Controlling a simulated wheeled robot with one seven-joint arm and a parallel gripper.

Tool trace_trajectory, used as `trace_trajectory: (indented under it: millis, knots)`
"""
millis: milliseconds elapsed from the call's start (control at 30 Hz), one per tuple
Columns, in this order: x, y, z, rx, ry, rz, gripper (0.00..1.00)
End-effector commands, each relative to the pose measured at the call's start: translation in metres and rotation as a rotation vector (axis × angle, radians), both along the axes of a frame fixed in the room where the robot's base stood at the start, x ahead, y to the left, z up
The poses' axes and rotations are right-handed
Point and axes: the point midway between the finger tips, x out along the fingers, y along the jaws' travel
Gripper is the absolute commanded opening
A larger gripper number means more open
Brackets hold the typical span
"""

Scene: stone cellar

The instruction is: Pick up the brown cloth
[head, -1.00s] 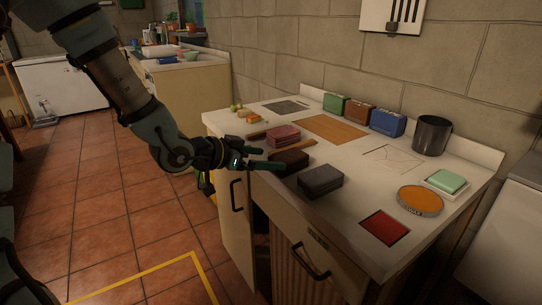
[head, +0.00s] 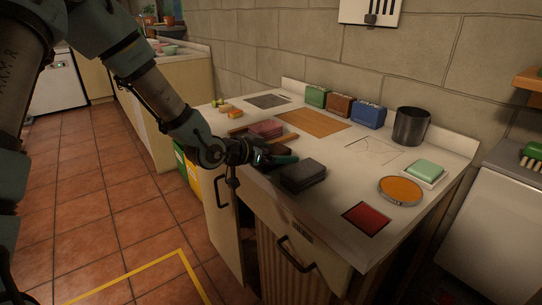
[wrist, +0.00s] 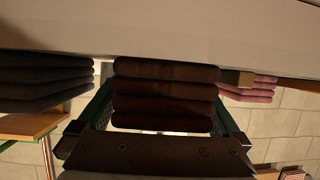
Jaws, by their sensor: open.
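The brown cloth (wrist: 165,92) is a folded stack of several dark brown layers, seen edge-on in the middle of the wrist view against the pale counter top. My gripper (wrist: 163,102) is open, with one green finger on each side of the cloth. I cannot tell whether the fingers touch it. In the head view my gripper (head: 276,160) is low over the counter's front edge and hides most of the brown cloth.
A dark grey folded cloth (head: 302,174) and a pink folded cloth (head: 266,128) lie on either side. A wooden stick lies near the pink one.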

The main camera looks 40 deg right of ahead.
Motion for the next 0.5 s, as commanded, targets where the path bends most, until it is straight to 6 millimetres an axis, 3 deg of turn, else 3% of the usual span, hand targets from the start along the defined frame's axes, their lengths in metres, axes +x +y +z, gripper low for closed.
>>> trace_trajectory:
  millis: [233,500]
  knots:
    - [0.0003,-0.0013,-0.0007,0.0,0.0,0.001,0.99]
    - [0.0002,-0.0012,-0.0006,0.0,0.0,0.001,0.69]
